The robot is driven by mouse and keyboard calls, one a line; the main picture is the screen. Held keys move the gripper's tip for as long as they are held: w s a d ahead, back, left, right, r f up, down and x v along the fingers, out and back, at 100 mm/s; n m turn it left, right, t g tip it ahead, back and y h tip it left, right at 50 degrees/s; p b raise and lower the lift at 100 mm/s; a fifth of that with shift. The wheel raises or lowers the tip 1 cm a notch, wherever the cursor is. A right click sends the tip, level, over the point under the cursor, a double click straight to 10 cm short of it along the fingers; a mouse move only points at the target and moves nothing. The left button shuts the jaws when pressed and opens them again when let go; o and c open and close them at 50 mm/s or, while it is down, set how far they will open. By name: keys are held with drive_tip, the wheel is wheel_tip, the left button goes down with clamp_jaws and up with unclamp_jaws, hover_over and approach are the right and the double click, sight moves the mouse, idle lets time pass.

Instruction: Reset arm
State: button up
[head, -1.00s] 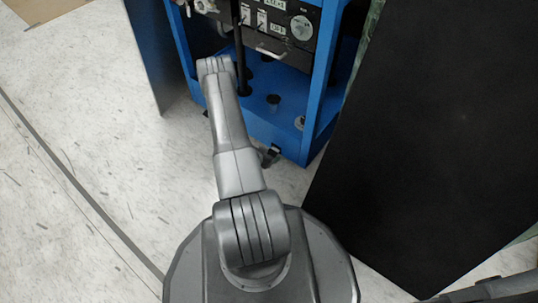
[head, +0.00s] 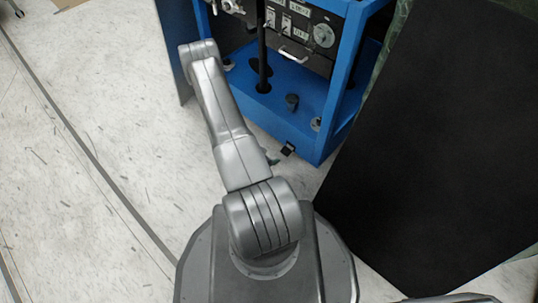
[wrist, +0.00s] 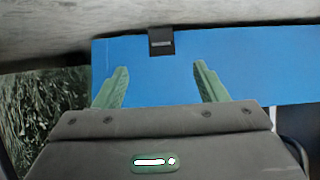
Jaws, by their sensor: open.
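My gripper (wrist: 160,65) is open in the wrist view, with two green fingers apart and nothing between them. A blue panel with a small black latch (wrist: 160,41) lies beyond the fingers. In the head view, my grey arm reaches up and left beside the blue cabinet (head: 300,125). Most of my gripper is hidden under the arm there. A small greenish tip (head: 272,158) shows at the arm's right side, close to a black latch on the cabinet's lower edge; it looks like a finger.
The blue cabinet holds black equipment (head: 300,35) with knobs and handles. A large black panel (head: 450,150) stands on the right. A dark-blue panel (head: 175,50) stands at the cabinet's left. The pale floor (head: 90,140) on the left is clear apart from dark marks and a grey line.

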sight(286, 151)
drive_tip(key=b+x, duration=0.5)
drive_tip(key=x, duration=0.9)
drive_tip(key=shift+f, duration=0.15)
drive_tip(key=shift+r, duration=0.5)
drive_tip(key=shift+f, duration=0.15)
